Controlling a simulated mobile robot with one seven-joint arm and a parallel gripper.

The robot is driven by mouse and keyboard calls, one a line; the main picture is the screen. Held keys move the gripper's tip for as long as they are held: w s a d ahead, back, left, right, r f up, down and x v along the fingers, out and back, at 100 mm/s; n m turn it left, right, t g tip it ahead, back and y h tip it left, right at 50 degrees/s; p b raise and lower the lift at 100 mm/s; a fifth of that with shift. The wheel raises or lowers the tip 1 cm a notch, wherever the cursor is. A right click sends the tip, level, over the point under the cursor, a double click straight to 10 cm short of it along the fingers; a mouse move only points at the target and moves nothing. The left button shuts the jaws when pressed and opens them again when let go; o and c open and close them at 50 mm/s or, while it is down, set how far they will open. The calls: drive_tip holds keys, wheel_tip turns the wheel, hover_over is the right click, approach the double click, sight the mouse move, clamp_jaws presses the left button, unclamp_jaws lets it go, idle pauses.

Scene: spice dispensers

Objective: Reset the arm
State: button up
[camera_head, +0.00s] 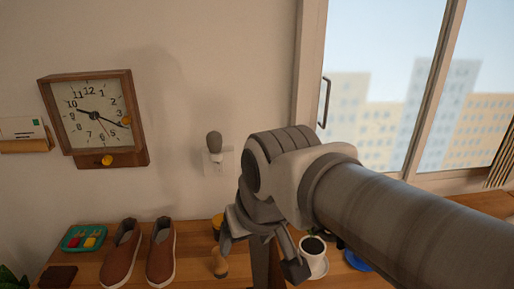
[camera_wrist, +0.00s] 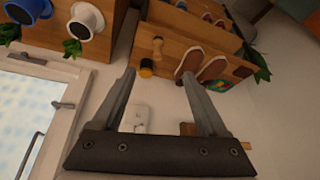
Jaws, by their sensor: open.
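My gripper (camera_head: 261,262) is in front of the wall above the wooden shelf, with its two fingers spread. In the wrist view my gripper (camera_wrist: 158,74) is open, and nothing shows between the fingers. A small wooden turned dispenser (camera_head: 220,263) stands on the shelf close to the left finger in the head view; it also shows in the wrist view (camera_wrist: 158,44). I cannot tell any contact.
Brown shoes (camera_head: 122,254) and a green tray (camera_head: 85,237) are on the shelf (camera_head: 195,232) at left. A window (camera_head: 400,90) is at right.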

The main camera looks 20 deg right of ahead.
drive_tip(key=shift+s+f+t, duration=0.15)
drive_tip(key=shift+s+t, duration=0.15)
drive_tip(key=shift+s, duration=1.05)
